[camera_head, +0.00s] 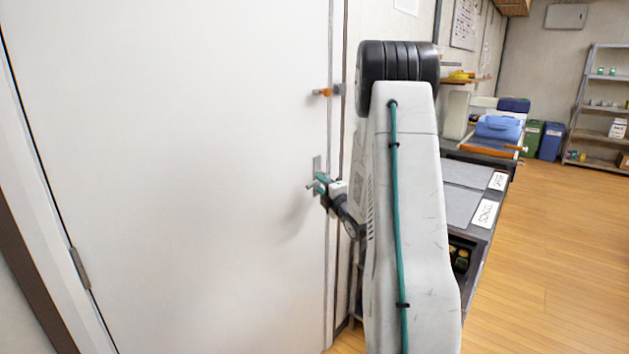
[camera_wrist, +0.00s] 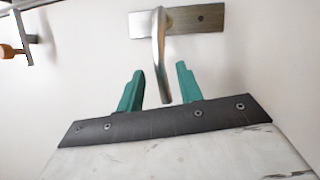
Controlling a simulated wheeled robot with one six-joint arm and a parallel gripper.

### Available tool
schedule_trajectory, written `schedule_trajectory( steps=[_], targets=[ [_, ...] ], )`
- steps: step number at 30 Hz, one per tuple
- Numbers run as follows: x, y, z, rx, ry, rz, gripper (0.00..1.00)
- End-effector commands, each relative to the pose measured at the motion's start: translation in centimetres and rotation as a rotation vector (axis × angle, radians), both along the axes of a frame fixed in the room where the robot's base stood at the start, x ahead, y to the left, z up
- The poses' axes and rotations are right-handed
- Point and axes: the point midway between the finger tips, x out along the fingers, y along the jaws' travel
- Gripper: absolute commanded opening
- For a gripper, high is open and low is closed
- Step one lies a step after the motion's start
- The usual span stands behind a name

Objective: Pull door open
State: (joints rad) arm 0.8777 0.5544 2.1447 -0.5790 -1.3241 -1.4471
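The white door (camera_head: 190,150) fills the left of the head view and looks closed against its frame. Its metal lever handle (camera_wrist: 159,55) hangs from a steel plate in the wrist view, with the lever's free end between my two teal fingertips. My gripper (camera_wrist: 157,80) is open, with a finger on each side of the lever and visible gaps to both. In the head view my gripper (camera_head: 316,184) is at the handle plate (camera_head: 317,165); the lever itself is mostly hidden there.
An orange-knobbed latch (camera_head: 324,92) sits on the door edge above the handle; it also shows in the wrist view (camera_wrist: 12,51). A hinge (camera_head: 80,268) is at the door's left edge. A grey counter (camera_head: 470,190) stands right of my arm. Wooden floor (camera_head: 560,250) is clear farther right.

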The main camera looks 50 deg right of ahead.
Motion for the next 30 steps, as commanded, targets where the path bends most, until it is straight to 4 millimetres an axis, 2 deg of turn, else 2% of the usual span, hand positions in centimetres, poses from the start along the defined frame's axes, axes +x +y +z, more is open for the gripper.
schedule_trajectory(
  steps=[3, 9, 20, 21, 24, 30],
  targets=[
    [2.0, -0.5, 0.2, 0.001, 0.000, 0.003, 0.36],
    [4.3, -1.2, 0.5, 0.001, 0.001, 0.002, 0.36],
    [4.8, -1.5, 0.6, 0.002, 0.001, 0.001, 0.36],
    [4.8, -1.5, 0.6, 0.002, 0.001, 0.001, 0.25],
    [4.8, -1.5, 0.6, 0.002, 0.001, 0.001, 0.00],
    [4.7, -1.6, 0.6, 0.000, 0.002, -0.001, 0.00]
  ],
)
